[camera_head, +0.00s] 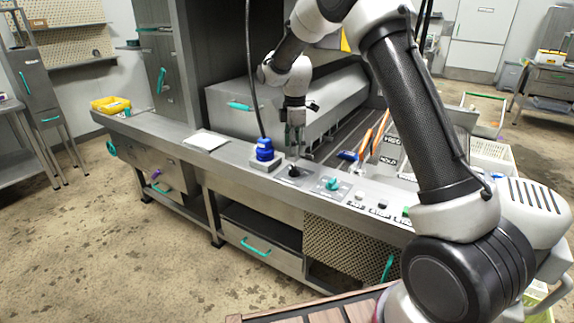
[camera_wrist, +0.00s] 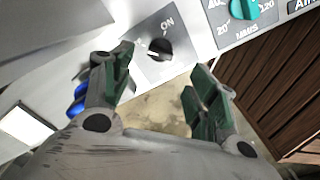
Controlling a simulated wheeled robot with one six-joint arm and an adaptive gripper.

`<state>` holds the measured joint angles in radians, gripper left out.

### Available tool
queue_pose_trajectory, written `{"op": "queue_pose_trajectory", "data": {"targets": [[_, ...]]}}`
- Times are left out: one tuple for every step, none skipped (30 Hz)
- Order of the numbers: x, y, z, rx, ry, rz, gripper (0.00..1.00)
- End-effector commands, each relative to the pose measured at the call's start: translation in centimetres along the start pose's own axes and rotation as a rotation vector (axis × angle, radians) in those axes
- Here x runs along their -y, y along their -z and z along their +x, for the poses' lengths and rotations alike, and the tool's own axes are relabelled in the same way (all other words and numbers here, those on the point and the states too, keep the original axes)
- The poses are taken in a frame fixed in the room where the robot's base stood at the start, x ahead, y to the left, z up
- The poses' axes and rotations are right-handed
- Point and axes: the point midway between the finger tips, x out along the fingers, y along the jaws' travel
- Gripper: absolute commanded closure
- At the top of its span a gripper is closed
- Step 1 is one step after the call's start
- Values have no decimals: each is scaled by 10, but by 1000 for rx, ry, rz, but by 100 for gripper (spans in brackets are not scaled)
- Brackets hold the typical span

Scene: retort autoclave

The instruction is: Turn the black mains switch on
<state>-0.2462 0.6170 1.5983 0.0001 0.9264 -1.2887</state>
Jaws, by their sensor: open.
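A small white mark on the knob points to the left, away from "ON". My gripper (camera_head: 295,143) hangs above the switch, pointing down. In the wrist view my gripper (camera_wrist: 160,68) is open and empty, its green-padded fingers spread either side of the knob's line. The knob appears untouched.
A blue plug (camera_head: 264,150) with an upright black cable stands just left of the switch. A white sheet (camera_head: 206,141) lies on the counter further left. Behind is a large steel housing (camera_head: 335,95).

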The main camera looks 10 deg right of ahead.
Motion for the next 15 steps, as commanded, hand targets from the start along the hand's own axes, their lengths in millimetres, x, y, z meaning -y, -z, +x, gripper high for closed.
{"op": "queue_pose_trajectory", "data": {"targets": [[0,0,1,0,0,-23,41],[0,0,3,0,0,-31,41],[0,0,7,0,1,-39,41],[0,0,10,0,1,-41,41],[0,0,14,1,1,-41,41],[1,0,20,1,3,-40,41],[1,0,26,1,2,-39,41],[1,0,31,1,3,-39,41],[1,0,39,1,4,-39,41],[1,0,44,1,2,-38,41],[1,0,48,1,2,-38,41],[1,0,55,1,2,-38,41],[1,0,59,1,1,-37,41],[1,0,63,1,1,-37,41],[1,0,67,1,1,-37,41]]}}
